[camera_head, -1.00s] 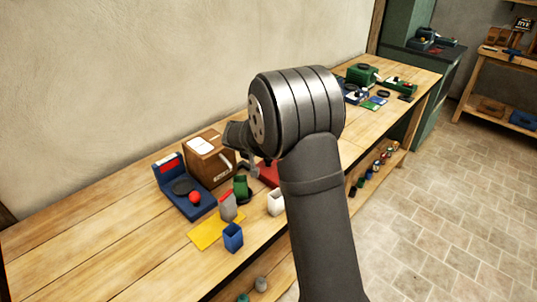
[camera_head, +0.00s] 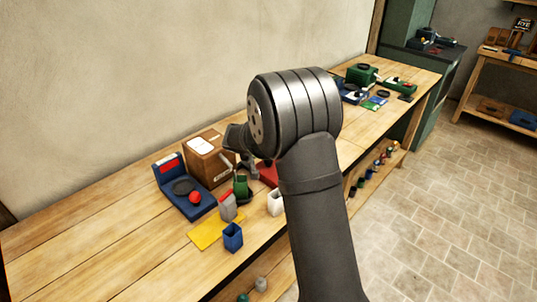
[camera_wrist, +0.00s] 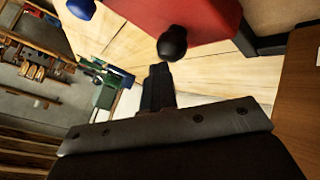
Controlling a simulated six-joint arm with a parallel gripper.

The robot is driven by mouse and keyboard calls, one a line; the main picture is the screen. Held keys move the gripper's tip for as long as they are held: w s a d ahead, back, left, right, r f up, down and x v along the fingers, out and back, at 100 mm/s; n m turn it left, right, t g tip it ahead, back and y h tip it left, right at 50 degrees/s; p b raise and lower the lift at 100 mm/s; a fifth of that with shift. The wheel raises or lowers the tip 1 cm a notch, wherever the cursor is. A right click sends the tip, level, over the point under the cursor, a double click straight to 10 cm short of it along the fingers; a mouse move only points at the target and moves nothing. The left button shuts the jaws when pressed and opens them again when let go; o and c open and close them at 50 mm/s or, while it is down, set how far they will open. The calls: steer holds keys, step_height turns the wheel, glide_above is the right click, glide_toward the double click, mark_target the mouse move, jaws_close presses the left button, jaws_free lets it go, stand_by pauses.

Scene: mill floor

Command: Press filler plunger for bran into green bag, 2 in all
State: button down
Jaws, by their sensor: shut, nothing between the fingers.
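My gripper (camera_wrist: 158,88) is shut and empty. In the wrist view its fingertips are just short of a round black knob (camera_wrist: 172,43) beside a red body (camera_wrist: 195,14); I cannot tell whether they touch. In the head view my gripper (camera_head: 254,171) hangs beside the wooden box (camera_head: 205,163), over a red thing (camera_head: 268,174) largely hidden by my arm. A small green bag (camera_head: 240,186) stands upright in front of the box. The box has a pale label and a light lever (camera_head: 227,162) on its front. I cannot tell which part is the bran plunger.
A grey bag (camera_head: 228,209), a blue cup (camera_head: 233,238), a white cup (camera_head: 275,203) and a yellow mat (camera_head: 207,233) are in front. The bench's left end is clear.

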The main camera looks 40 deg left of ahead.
steer(key=shift+r, duration=1.25)
steer(key=shift+r, duration=0.1)
steer(key=shift+r, duration=2.45)
step_height(320, 180, up, 4)
steer(key=shift+f, duration=0.1)
stand_by(0.4)
steer(key=shift+f, duration=4.4)
